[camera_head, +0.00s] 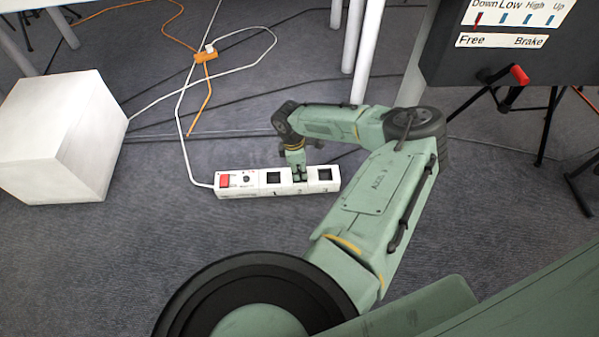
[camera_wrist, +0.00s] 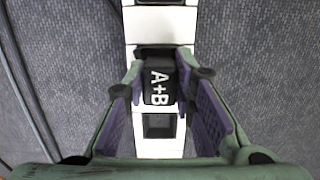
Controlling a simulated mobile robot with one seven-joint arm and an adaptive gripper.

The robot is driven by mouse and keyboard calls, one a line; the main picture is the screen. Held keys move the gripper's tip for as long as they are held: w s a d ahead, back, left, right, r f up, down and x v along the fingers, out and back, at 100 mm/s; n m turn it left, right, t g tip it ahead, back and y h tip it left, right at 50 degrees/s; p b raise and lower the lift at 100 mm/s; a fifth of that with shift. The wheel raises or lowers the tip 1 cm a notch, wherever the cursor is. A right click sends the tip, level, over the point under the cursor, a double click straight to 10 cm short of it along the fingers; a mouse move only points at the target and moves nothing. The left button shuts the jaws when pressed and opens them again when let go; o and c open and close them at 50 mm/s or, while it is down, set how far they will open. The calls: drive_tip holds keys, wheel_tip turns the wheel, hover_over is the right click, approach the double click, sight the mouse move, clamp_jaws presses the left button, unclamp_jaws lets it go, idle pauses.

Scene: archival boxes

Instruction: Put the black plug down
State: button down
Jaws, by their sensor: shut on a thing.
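The black plug (camera_wrist: 160,78), marked "A+B", is between the purple-lined fingers of my gripper (camera_wrist: 164,92) in the wrist view. My gripper is shut on it. The plug is over the middle part of the white power strip (camera_wrist: 160,25); I cannot tell if it is seated in the socket or just above it. An empty socket (camera_wrist: 159,126) shows below the plug. In the head view my gripper (camera_head: 298,171) points down at the strip (camera_head: 258,190), between its left and right sockets, and mostly hides the plug.
A large white cube (camera_head: 55,140) stands on the floor at left. A white cable runs from the strip's left end; an orange cord with an orange connector (camera_head: 206,55) lies behind. White table legs (camera_head: 368,50) and a dark control box (camera_head: 450,60) stand at right. Carpet in front is clear.

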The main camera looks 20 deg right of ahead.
drive_tip(key=shift+f, duration=0.55)
drive_tip(key=shift+f, duration=0.55)
drive_tip(key=c, duration=1.8)
unclamp_jaws()
drive_tip(key=o, duration=0.5)
drive_tip(key=shift+f, duration=0.25)
drive_tip(key=shift+c, duration=0.2)
drive_tip(key=shift+r, duration=0.15)
wheel_tip(320, 180, up, 13)
drive_tip(key=a+p, duration=0.1)
drive_tip(key=p, duration=0.3)
drive_tip(key=shift+w+a, duration=0.2)
drive_tip(key=shift+r, duration=0.1)
